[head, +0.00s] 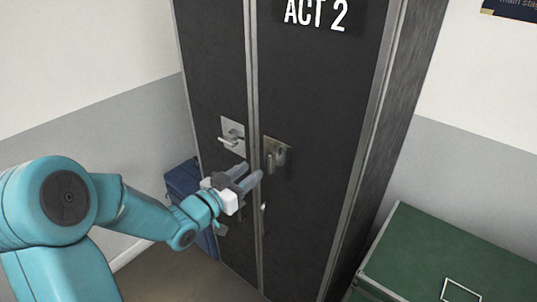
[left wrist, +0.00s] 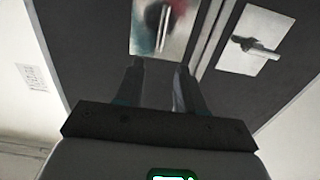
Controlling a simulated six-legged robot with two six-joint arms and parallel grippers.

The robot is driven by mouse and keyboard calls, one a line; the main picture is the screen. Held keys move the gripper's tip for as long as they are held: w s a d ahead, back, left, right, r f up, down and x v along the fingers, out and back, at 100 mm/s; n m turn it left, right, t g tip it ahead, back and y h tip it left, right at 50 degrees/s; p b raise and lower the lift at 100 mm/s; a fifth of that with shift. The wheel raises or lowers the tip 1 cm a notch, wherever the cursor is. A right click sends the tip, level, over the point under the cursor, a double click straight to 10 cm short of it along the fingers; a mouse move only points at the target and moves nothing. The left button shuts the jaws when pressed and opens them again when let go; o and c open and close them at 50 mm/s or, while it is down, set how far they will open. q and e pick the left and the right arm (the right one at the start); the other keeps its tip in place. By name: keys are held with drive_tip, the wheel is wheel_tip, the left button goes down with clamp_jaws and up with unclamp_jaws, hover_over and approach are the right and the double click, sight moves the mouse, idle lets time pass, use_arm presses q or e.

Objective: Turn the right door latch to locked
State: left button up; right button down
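The right door latch (head: 276,157) is a metal plate with a lever that points up and down, on the right door of a dark wardrobe. In the left wrist view the same plate (left wrist: 147,38) shows blurred red and teal patches beside its upright lever. The left door latch (head: 232,137) has a lever lying roughly sideways; it also shows in the left wrist view (left wrist: 256,42). My left gripper (head: 251,170) is open and empty, just below and left of the right latch, fingers pointing toward the doors. It appears apart from the lever. My right gripper is out of view.
A green trunk (head: 450,245) stands at the lower right. A blue case (head: 182,180) stands by the wardrobe's left side, behind my arm. An "ACT 2" sign (head: 316,14) is high on the right door (head: 310,95). The door front around the latches is clear.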

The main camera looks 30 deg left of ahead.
sight(269, 158)
use_arm(q)
drive_tip(key=w, duration=0.2)
drive_tip(key=w+p, duration=0.1)
drive_tip(key=w, duration=0.4)
drive_tip(key=shift+d+r+p, duration=0.1)
drive_tip(key=shift+d+p, duration=0.25)
drive_tip(key=shift+p, duration=0.05)
drive_tip(key=shift+w, duration=0.65)
clamp_jaws()
